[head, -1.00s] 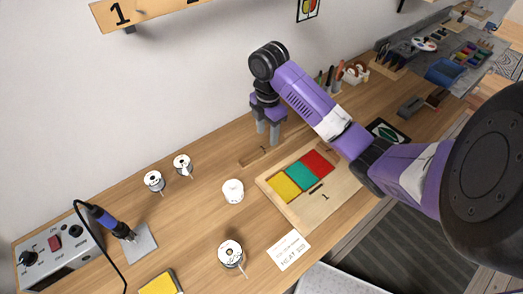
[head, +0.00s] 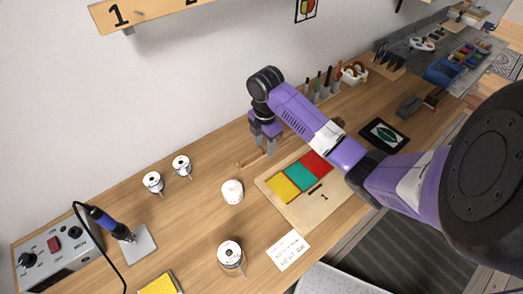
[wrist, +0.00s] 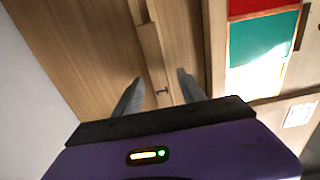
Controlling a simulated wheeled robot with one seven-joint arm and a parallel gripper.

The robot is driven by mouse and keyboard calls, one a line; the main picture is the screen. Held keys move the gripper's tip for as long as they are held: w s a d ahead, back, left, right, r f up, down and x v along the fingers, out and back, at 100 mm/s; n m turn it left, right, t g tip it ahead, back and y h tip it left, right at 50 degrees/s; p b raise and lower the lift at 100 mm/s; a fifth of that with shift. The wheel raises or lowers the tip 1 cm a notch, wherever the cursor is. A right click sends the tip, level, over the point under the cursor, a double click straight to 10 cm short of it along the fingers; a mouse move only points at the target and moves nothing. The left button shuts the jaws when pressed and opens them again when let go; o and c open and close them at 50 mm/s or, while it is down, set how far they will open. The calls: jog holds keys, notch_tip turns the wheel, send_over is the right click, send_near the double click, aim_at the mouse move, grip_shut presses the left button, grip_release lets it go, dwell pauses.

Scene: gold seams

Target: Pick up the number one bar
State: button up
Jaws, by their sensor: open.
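The number one bar (head: 248,161) is a thin wooden strip lying on the bench, close in colour to the bench top. It also shows in the wrist view (wrist: 152,55), running away from me with a dark "1" on its near part. My gripper (head: 265,147) points down over the bar, its grey fingers open. In the wrist view the two fingertips (wrist: 160,82) stand on either side of the bar, with the "1" between them. Nothing is held. The head view does not show clearly how far the tips are above the bench.
A wooden board (head: 318,211) with yellow, green and red panels lies just right of the bar. A white pot (head: 232,191) and solder spools (head: 153,182) stand to the left and front. A pen holder (head: 322,93) is behind my arm. The wall is close behind.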

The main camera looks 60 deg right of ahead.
jog(key=shift+f, duration=0.25)
dwell(0.3)
grip_shut()
dwell(1.3)
